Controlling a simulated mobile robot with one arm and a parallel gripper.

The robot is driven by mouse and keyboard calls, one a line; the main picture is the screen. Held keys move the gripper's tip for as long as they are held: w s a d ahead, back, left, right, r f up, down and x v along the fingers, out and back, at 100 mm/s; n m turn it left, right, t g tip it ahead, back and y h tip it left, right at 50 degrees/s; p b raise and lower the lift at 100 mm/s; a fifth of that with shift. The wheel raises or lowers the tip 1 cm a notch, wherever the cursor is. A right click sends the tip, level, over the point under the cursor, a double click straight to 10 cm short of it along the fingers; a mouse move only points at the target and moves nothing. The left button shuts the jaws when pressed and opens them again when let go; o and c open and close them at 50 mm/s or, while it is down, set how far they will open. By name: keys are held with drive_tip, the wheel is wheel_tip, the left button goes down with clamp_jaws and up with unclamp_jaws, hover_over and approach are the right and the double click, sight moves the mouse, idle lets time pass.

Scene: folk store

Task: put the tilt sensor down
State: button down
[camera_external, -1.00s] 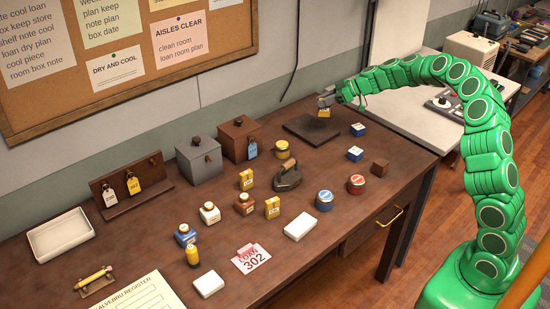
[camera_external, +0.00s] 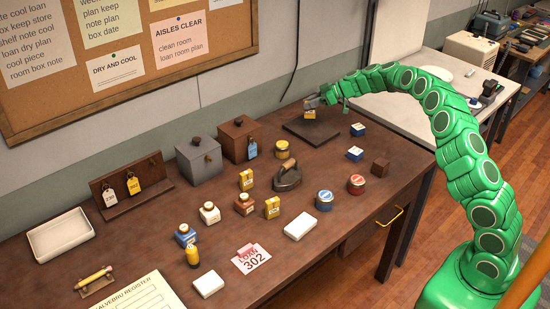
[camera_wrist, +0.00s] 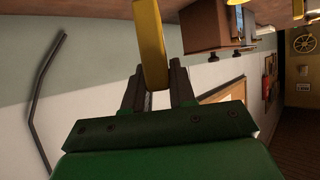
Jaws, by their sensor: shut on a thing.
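My gripper (camera_external: 323,99) is shut on a small block with a yellow lower part, which I take to be the tilt sensor (camera_external: 310,113). It hangs above the dark square pad (camera_external: 296,127) near the back right of the brown table. In the wrist view its yellow body (camera_wrist: 149,42) sits between the two dark fingers of my gripper (camera_wrist: 157,80). From this angle I cannot tell how large the gap is between the block and the pad.
A brown box (camera_external: 238,128) and a grey box (camera_external: 198,150) stand left of the pad. A yellow-lidded jar (camera_external: 282,149), a flat iron (camera_external: 287,179) and blue-and-white boxes (camera_external: 357,129) are nearby. A white tray (camera_external: 60,236) lies far left.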

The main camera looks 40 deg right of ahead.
drive_tip(key=shift+w+d+f, duration=0.1)
drive_tip(key=shift+w+f, duration=0.65)
drive_tip(key=shift+f, duration=0.2)
drive_tip(key=shift+w+d+f, duration=0.1)
drive_tip(key=shift+w+f, duration=0.6)
drive_tip(key=shift+f, duration=1.55)
drive_tip(key=shift+f, duration=0.1)
drive_tip(key=c, duration=0.9)
unclamp_jaws()
drive_tip(key=shift+c, duration=0.2)
drive_tip(key=v, duration=1.2)
